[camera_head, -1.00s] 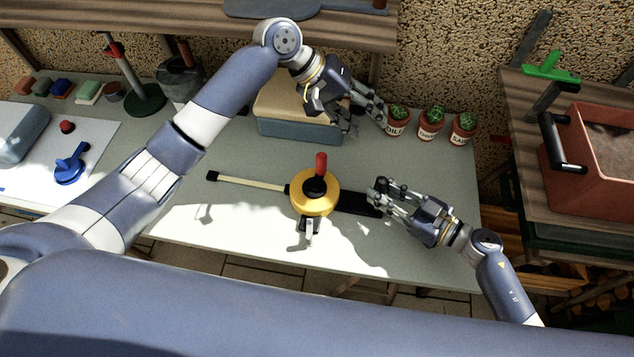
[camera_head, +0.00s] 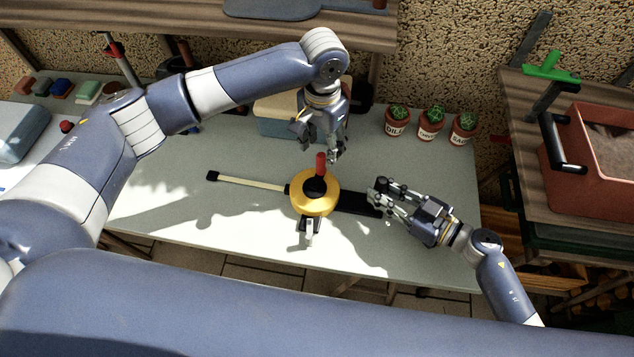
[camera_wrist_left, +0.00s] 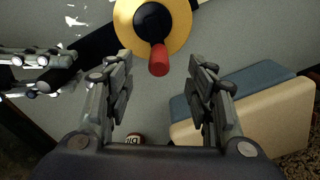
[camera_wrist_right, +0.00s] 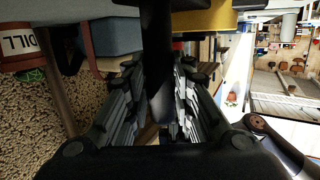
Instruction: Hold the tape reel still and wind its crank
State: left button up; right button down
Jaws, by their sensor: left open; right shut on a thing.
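The yellow tape reel (camera_head: 312,203) lies on the bench, with a black hub and an upright red crank knob (camera_head: 320,163). A pale tape strip (camera_head: 250,184) runs out to the left of it, and a black handle (camera_head: 357,203) to the right. My right gripper (camera_head: 378,197) is shut on the handle's right end; its wrist view shows the dark handle (camera_wrist_right: 157,60) between the fingers. My left gripper (camera_head: 330,152) is open just behind and above the red knob. In the left wrist view the knob (camera_wrist_left: 159,60) is ahead, between the open fingers (camera_wrist_left: 160,75) and beyond their tips.
Several potted cacti (camera_head: 430,123) stand at the bench's back right. A blue and cream box (camera_head: 275,122) stands behind my left gripper. A red bin (camera_head: 590,150) is on the right shelf. The bench's front is clear.

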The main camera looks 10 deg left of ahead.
aim_at(322, 155)
pick_arm(q)
jog(key=shift+f, duration=2.3)
grip_shut()
jog(key=shift+d, duration=0.1)
